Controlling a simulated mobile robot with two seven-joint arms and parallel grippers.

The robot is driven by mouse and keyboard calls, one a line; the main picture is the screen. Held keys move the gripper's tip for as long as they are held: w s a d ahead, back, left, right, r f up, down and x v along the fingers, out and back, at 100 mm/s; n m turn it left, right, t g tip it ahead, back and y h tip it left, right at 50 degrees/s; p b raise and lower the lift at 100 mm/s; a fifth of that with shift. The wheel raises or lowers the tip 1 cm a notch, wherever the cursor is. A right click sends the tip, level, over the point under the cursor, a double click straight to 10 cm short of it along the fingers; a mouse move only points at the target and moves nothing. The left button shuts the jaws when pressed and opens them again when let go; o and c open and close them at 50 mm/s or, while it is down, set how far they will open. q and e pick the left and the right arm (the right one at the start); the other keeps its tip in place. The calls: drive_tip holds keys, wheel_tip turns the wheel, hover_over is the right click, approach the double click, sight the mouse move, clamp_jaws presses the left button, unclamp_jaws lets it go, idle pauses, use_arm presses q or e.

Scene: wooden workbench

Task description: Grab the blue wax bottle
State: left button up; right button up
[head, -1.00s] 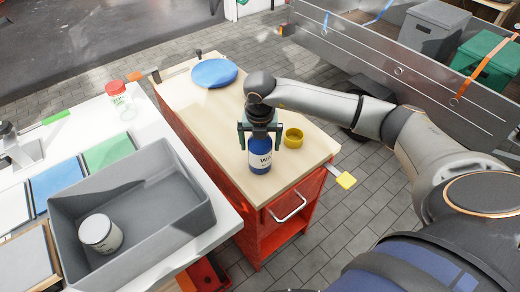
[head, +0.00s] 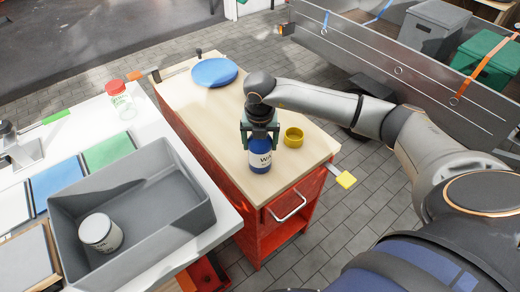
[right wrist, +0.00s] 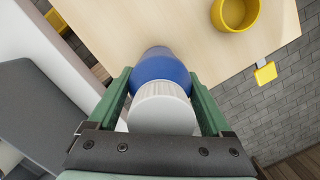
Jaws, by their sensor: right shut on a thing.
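The blue wax bottle (head: 261,158) stands upright on the light wooden top of the red cart, near its front end. It has a white label with dark lettering. My right gripper (head: 260,133) comes down on it from above and is shut on its upper part. In the right wrist view, the blue body of the bottle (right wrist: 160,67) and a white part nearer the camera show between the green fingers of the gripper (right wrist: 158,82). The bottle's top is hidden by the gripper in the head view. My left gripper is not in view.
A yellow bowl (head: 294,137) stands close to the right of the bottle. A blue plate (head: 214,72) lies at the cart's far end. To the left, a white table holds a grey bin (head: 185,219) with a white jar (head: 100,232) inside, and a red-lidded jar (head: 119,98).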

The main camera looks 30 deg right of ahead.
clamp_jaws()
drive_tip(key=shift+r, duration=0.15)
